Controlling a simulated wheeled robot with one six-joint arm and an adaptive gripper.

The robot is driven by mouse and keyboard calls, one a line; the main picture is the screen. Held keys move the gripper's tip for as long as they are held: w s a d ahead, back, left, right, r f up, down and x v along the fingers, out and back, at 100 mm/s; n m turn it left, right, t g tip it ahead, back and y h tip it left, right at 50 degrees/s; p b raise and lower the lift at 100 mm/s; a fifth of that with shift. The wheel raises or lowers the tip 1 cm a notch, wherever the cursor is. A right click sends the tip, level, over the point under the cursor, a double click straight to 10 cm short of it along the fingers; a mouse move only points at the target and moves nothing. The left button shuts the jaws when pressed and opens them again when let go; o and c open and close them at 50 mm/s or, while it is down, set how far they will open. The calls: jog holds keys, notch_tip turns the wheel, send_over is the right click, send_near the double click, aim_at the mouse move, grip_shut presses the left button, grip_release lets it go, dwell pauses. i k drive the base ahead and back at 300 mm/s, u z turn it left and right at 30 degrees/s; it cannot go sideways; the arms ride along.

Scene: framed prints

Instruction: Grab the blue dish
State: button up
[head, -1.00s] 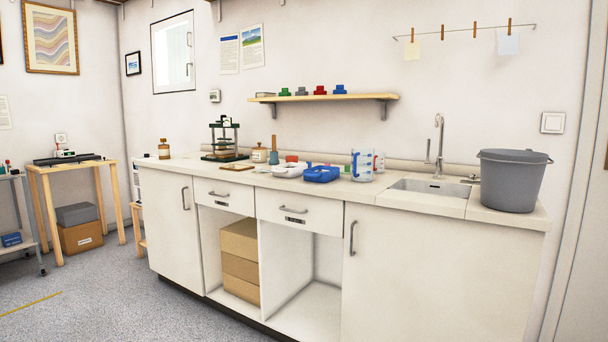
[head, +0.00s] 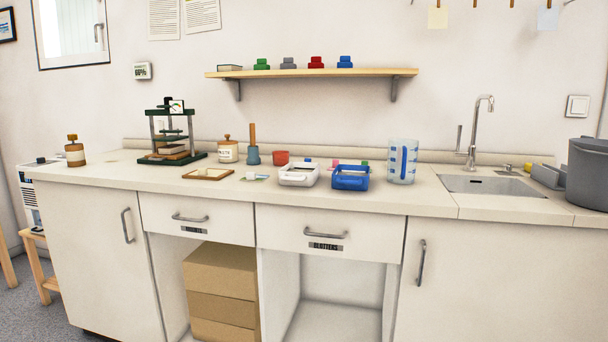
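The blue dish (head: 350,178) is a small rectangular tray on the countertop (head: 420,203), near its front edge and right of the middle of the head view. It stands just right of a white dish (head: 298,175) of similar shape. A clear measuring jug with blue marks (head: 403,162) stands to its right. The front of the blue dish is in full view; its inside is only partly seen. My gripper is not in view.
A grey bucket (head: 588,173) and a sink (head: 490,185) are at the right. A shelf (head: 310,73) hangs above. The counter's front edge by the sink is clear.

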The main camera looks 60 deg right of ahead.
aim_at(345, 177)
jog(key=i, duration=1.05)
jog(key=z, duration=4.05)
